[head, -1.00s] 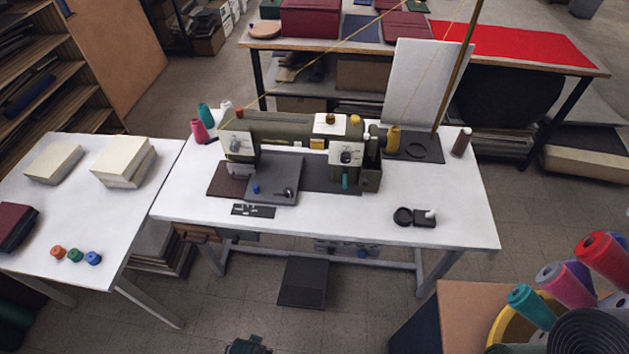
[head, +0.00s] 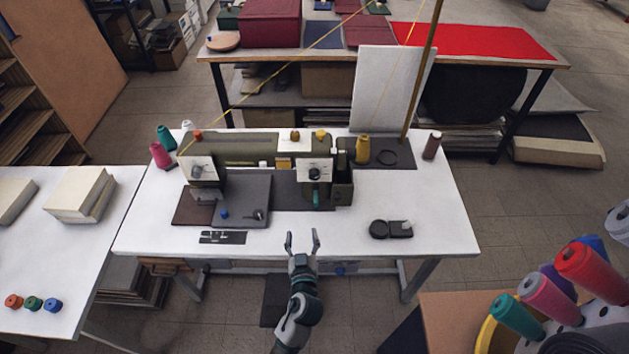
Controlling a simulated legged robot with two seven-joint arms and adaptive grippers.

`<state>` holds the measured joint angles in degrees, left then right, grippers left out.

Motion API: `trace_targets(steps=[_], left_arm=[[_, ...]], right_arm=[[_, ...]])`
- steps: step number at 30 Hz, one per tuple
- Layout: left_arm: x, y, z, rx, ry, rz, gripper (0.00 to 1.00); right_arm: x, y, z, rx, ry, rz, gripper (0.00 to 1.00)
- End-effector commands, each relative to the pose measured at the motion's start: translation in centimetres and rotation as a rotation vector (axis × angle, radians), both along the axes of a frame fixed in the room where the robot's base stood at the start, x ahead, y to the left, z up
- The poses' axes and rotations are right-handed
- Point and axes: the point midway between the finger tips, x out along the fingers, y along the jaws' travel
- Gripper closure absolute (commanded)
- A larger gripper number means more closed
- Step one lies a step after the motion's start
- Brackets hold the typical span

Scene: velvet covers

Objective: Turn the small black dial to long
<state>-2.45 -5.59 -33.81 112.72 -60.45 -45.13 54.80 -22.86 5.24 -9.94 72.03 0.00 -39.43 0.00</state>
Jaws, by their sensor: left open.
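The olive sewing machine (head: 235,150) stands on a white table. A small black dial (head: 314,173) sits on the pale front plate (head: 304,167) at the right end of the machine; any lettering around it is too small to read. My left gripper (head: 302,240) is open and empty at the table's front edge, fingers pointing at the machine. It is below and in front of the dial, well apart from it. My right gripper is not in view.
A teal lever (head: 315,197) hangs below the dial. A round black case (head: 379,229) lies on the table's right part. Cones of thread (head: 583,264) stand at the lower right. The white tabletop (head: 340,228) before the machine is mostly clear.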

Motion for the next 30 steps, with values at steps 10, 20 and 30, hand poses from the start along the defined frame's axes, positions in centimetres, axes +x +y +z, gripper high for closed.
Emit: trace_targets(steps=[10, 20, 30], left_arm=[[3.7, -3.7, 3.5, -0.011, -0.138, -0.072, 0.38], [11.5, -3.9, 3.4, -0.007, -0.136, -0.072, 0.38], [17.4, -3.8, 3.2, -0.008, -0.133, -0.071, 0.38]], right_arm=[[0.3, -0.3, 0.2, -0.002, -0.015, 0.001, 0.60], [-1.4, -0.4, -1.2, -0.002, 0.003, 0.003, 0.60], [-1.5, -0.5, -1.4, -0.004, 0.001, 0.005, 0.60]])
